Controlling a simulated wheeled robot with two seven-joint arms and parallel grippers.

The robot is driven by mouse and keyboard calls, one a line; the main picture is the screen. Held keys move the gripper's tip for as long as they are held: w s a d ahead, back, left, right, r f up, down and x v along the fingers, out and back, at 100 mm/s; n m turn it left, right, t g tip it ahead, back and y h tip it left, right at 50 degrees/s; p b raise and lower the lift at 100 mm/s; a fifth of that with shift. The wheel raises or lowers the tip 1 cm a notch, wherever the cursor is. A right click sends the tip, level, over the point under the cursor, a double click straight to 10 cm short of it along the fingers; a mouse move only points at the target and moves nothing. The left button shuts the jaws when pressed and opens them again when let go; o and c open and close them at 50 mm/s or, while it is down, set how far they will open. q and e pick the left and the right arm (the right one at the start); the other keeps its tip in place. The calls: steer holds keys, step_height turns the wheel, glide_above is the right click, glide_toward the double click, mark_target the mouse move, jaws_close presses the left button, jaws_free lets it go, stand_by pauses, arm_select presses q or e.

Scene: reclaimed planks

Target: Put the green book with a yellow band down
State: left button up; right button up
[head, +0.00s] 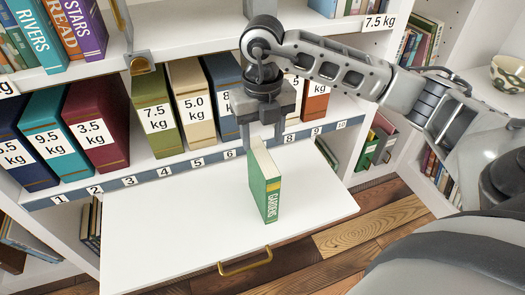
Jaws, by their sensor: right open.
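The green book with a yellow band (268,195) stands upright on the white pull-out board (160,235). Its spine faces me, with white lettering and the yellow band near the top. My right gripper (262,143) is just above the book's top edge, pointing down. Its fingers are open, and the book's top is below and between them. I cannot tell whether a finger touches the book. My left gripper is not in view.
Behind the board, a shelf with a numbered strip (130,181) holds several binders with weight labels, such as the olive one (153,112). A brass handle (245,264) is on the board's front edge. The board is clear left of the book.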

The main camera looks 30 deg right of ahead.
step_height(320, 180, up, 4)
steer(key=shift+f, duration=0.15)
steer(key=s+a+f+n+g+y, duration=0.1)
steer(key=s+a+f+n+y, duration=0.2)
steer(key=a, duration=0.5)
steer(key=s+a+f+g+y, duration=0.1)
steer(key=s+a+g+y, duration=0.2)
steer(key=a, duration=0.4)
steer(key=s+a+r+m+t+y, duration=0.2)
steer(key=a+r+m+t+y, duration=0.35)
steer(key=a+r+y, duration=0.7)
steer(key=w+d+f+m+t+h, duration=0.55)
steer(key=d+f+m+t, duration=0.25)
steer(key=m+t, duration=0.9)
steer(key=s+d+f+m+g+h, duration=0.2)
steer(key=s+f+m+h, duration=0.1)
steer(key=f, duration=0.4)
steer(key=s+d+f+m+g+h, duration=0.2)
steer(key=s+f+m+g+h, duration=0.1)
steer(key=f+m, duration=0.2)
steer(key=s+d+f+m+g+h, duration=0.2)
steer(key=s+d+f+m+h, duration=0.1)
steer(key=f, duration=0.5)
steer(key=shift+s+f+m+g, duration=0.2)
steer(key=shift+f+m+g, duration=0.15)
steer(key=shift+f+m, duration=0.1)
